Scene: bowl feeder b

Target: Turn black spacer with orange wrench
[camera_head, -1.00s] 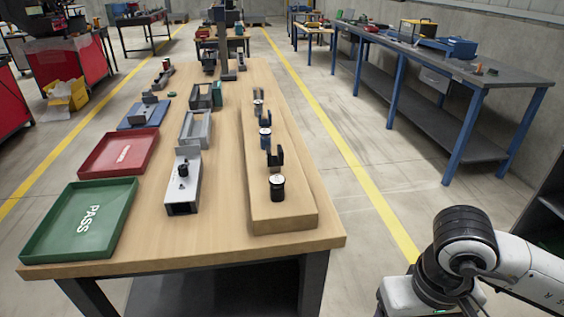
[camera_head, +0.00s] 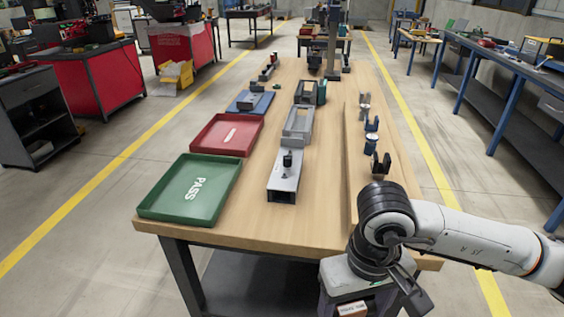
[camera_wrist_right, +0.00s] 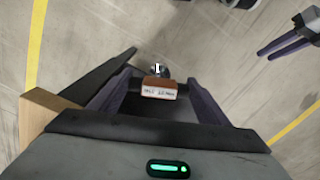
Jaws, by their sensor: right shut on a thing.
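A small black spacer-like piece (camera_head: 287,160) stands upright on a grey metal fixture (camera_head: 283,184) near the front of the wooden table. My right gripper (camera_wrist_right: 158,90) is shut on an orange piece with a white label (camera_wrist_right: 158,91), which looks like the orange wrench's handle. A round metallic part shows just beyond it. In the head view the orange piece (camera_head: 352,309) is low at the front of the table, apart from the fixture. The rest of the wrench is hidden or too small to tell.
A green PASS tray (camera_head: 190,216) and a red tray (camera_head: 227,149) lie on the table's left side. A raised wooden board (camera_head: 352,150) on the right bears several holders and is partly hidden by my right arm. Table edge (camera_wrist_right: 40,115) shows left in the wrist view.

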